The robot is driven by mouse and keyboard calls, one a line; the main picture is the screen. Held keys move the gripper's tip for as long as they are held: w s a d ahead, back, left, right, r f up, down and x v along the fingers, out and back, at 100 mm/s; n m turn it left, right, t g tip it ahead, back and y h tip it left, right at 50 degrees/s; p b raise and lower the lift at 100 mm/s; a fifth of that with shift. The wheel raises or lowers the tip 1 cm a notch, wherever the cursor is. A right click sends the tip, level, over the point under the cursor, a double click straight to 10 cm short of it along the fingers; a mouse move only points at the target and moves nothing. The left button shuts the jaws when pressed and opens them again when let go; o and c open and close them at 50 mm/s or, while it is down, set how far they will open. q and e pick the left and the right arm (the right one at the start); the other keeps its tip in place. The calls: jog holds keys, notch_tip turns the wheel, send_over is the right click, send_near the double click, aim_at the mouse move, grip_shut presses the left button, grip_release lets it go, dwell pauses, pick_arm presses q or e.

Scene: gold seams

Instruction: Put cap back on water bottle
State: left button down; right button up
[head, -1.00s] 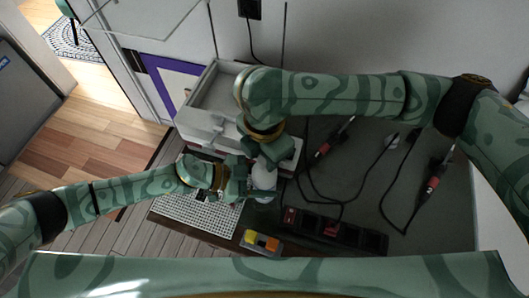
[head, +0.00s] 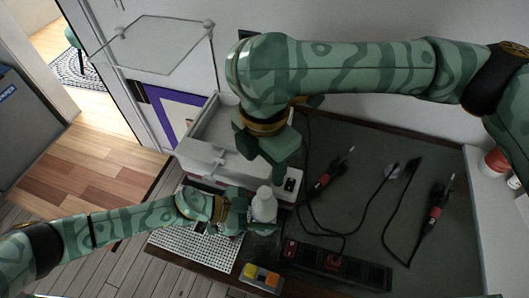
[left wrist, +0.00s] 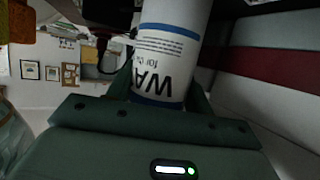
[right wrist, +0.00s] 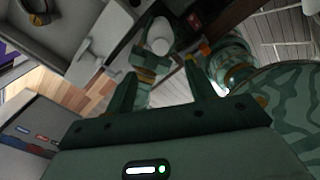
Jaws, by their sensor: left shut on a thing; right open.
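The white water bottle (head: 264,208) stands upright near the table's front left, in the grasp of my left gripper (head: 246,213). In the left wrist view its label with dark letters and blue bands (left wrist: 165,65) shows between the fingers. Its pale narrow top shows in the head view, but I cannot tell whether that is a cap or the bare neck. My right gripper (head: 285,155) is open above and behind the bottle, apart from it. In the right wrist view, nothing is between its fingers (right wrist: 158,92), and the bottle (right wrist: 159,38) lies beyond them. No separate cap is distinguishable.
A white open-topped box (head: 205,135) stands behind the bottle. A white perforated board (head: 195,245) lies at the front left. A yellow and orange block (head: 261,275) and a dark power strip (head: 335,264) lie at the front. Red-handled tools with cables (head: 318,185) lie right.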

jog(key=shift+r, duration=0.8)
pick_arm(q)
jog(key=c, duration=0.5)
grip_release()
jog(key=p+v, duration=0.2)
jog(key=v, duration=1.4)
jog(key=shift+a, duration=0.2)
pick_arm(e)
notch_tip(320, 180, up, 3)
jog(key=shift+s+f, duration=0.1)
jog(key=shift+f, duration=0.05)
